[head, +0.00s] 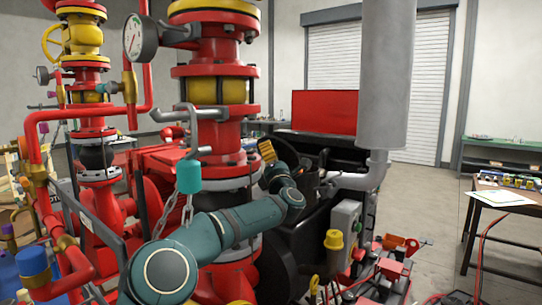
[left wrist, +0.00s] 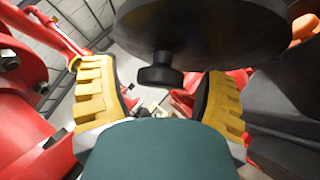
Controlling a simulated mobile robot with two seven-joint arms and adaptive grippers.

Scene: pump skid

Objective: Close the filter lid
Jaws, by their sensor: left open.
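In the left wrist view a large dark round disc, which looks like the filter lid (left wrist: 205,25), fills the top. A short dark knob (left wrist: 160,77) sticks out from it toward the space between my fingers. My left gripper (left wrist: 158,92) is open, its yellow ridged fingers on either side of the knob, with gaps showing. In the head view my left gripper (head: 267,151) is beside the black machinery, behind the red pipe column. Only one yellow finger shows clearly there. My right gripper is not in view.
A red flanged pipe column (head: 215,130) with a grey lever (head: 190,125) and a hanging teal padlock (head: 188,176) stands close to my left arm. A grey vertical pipe (head: 388,75) and a grey control box (head: 344,228) are to the right. Open floor lies beyond.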

